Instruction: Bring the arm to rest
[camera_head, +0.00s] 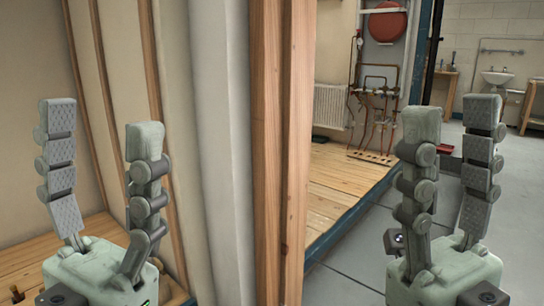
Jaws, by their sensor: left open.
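My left gripper (101,117) stands upright at the lower left, its two grey-green jointed fingers wide apart with nothing between them. My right gripper (453,125) stands upright at the lower right, its fingers also apart and empty. Neither gripper appears to touch anything. Most of both arms lies below the picture and is hidden.
A wooden post (281,150) and a pale wall edge (207,150) stand between the grippers. Behind are a wooden platform (335,185), copper pipes (378,115), a radiator (331,107), a red vessel (387,22) and a sink (497,78). Grey floor (345,260) is clear.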

